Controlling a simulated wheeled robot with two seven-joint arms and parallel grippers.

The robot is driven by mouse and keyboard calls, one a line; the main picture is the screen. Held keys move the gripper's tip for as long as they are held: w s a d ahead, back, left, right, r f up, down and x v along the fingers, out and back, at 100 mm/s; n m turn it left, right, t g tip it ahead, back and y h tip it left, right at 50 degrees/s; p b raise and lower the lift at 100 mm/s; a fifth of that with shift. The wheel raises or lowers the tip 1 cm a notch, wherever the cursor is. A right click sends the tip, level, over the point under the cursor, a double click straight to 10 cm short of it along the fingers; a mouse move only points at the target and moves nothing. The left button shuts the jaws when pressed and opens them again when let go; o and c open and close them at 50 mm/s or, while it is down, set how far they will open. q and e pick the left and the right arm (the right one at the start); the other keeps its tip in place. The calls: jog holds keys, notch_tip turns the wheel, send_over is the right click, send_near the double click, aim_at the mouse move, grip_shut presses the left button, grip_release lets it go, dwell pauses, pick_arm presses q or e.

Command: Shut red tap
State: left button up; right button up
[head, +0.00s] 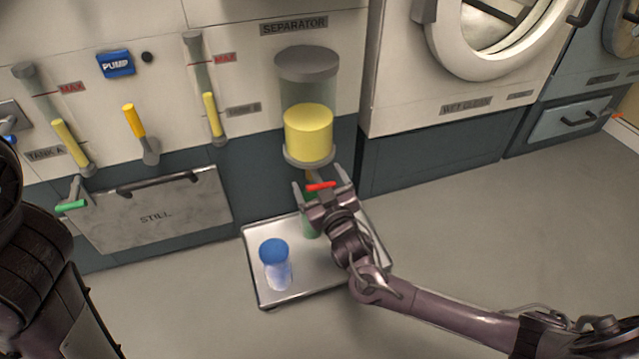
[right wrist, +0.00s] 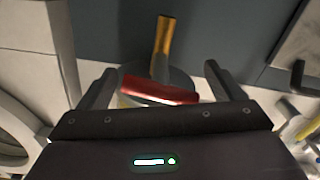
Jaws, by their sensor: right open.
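The red tap (head: 320,186) is a short red bar handle under the separator (head: 308,133), a clear cylinder holding yellow liquid. My right gripper (head: 323,178) is open, with one finger on each side of the red handle. In the right wrist view the red tap (right wrist: 158,91) lies crosswise between the two open fingers (right wrist: 160,85), with a yellow-brown pipe (right wrist: 163,48) beyond it. I cannot tell whether the fingers touch the handle. My left gripper is not in view.
A metal tray (head: 262,298) lies on the floor below, holding a blue-capped bottle (head: 276,265) and a green item (head: 309,228) partly hidden by my right gripper. A green tap (head: 70,206) and STILL panel (head: 155,215) are at left. Floor at right is clear.

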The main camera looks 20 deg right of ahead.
jog(key=shift+c, duration=0.5)
grip_shut()
jog(key=shift+r, duration=0.1)
dwell(1.0)
jog(key=shift+o, duration=0.5)
grip_release()
